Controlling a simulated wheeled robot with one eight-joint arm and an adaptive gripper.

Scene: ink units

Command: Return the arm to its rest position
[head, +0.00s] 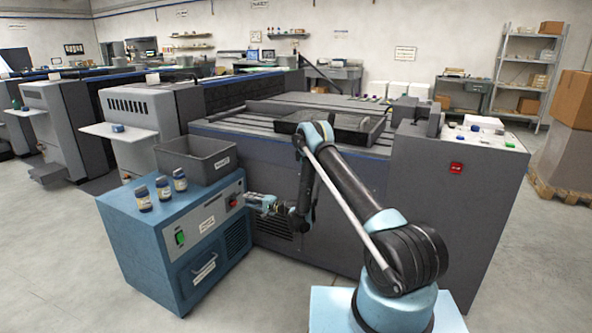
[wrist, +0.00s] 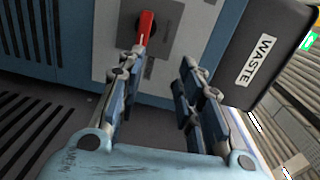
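My arm (head: 345,190) reaches forward from its light blue base and bends down at the elbow over the large grey machine. My gripper (head: 258,203) is low, beside the blue cabinet's right front. In the wrist view, my gripper (wrist: 163,75) has its two fingers spread apart with nothing between them. A red rotary handle (wrist: 146,27) on the cabinet's grey plate lies just beyond the left fingertip. The handle also shows as a small red spot in the head view (head: 233,203). I cannot tell whether a finger touches it.
The blue cabinet (head: 160,250) carries a dark bin labelled WASTE (wrist: 262,55) and several ink jars (head: 162,187). The large grey machine (head: 440,190) stands close behind my arm. Open floor (head: 270,300) lies in front of the machine, right of the cabinet.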

